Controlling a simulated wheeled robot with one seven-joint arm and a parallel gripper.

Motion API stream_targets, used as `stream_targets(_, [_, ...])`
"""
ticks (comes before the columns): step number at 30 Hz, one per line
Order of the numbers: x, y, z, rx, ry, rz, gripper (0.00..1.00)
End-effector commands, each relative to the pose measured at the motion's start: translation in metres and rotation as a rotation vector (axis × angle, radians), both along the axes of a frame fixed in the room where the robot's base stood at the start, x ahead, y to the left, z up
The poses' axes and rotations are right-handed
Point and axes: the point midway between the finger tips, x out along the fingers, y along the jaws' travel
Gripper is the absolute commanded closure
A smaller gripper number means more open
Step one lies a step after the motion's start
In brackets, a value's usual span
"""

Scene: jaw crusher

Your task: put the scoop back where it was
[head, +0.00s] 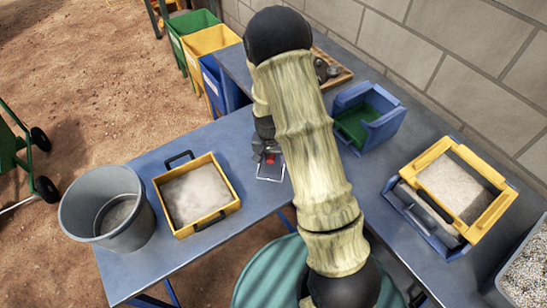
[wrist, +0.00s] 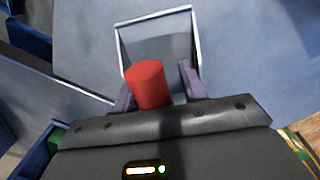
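The scoop, with a pale metal pan (head: 271,171) and a red handle, is low over or on the blue table, below my gripper (head: 265,146). I cannot tell whether it touches the tabletop. In the wrist view, the pan (wrist: 165,38) points away and the red handle (wrist: 148,85) is between and in front of my fingers (wrist: 158,84). The handle overlaps the left finger, and a gap shows between it and the right finger. My gripper looks open around the handle. My arm hides part of the table behind it.
Left of the scoop are a yellow tray (head: 236,204) of pale powder and a grey bucket (head: 75,222). Right of my arm are a blue box (head: 390,135) with a green inside and a yellow-framed tray (head: 486,222) of pale grains. A wooden board (head: 345,76) lies behind.

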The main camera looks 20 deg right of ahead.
Motion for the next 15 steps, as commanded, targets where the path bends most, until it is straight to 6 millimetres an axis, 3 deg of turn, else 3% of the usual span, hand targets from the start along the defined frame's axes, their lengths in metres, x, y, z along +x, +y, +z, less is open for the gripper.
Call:
stream_targets(10, [0.0,0.0,0.006,0.0,-0.001,0.0,0.57])
stream_targets(15, [0.001,0.002,0.026,0.0,-0.004,0.001,0.57])
